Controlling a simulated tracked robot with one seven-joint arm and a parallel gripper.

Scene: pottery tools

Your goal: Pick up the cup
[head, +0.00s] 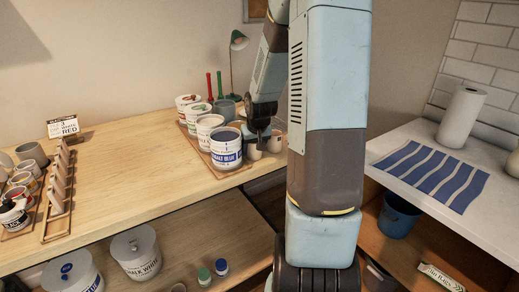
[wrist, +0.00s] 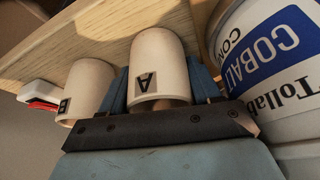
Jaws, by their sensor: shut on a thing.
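A cream cup marked A (wrist: 158,60) is between the two blue fingers of my gripper (wrist: 160,92) in the wrist view, and the gripper is shut on it. A second cream cup, marked B (wrist: 88,88), is just to its left, outside the fingers. In the head view, cup A (head: 253,152) shows partly beside the cobalt blue tub, with cup B (head: 275,142) to its right. My gripper (head: 263,137) is above them and partly hides them. I cannot tell whether cup A is clear of the surface.
The cobalt blue tub (head: 226,155) stands close beside cup A; it fills the right of the wrist view (wrist: 265,70). More tubs (head: 208,122) stand behind it. The wooden worktop (head: 140,190) is clear in the middle. A counter with a striped cloth (head: 432,172) is at right.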

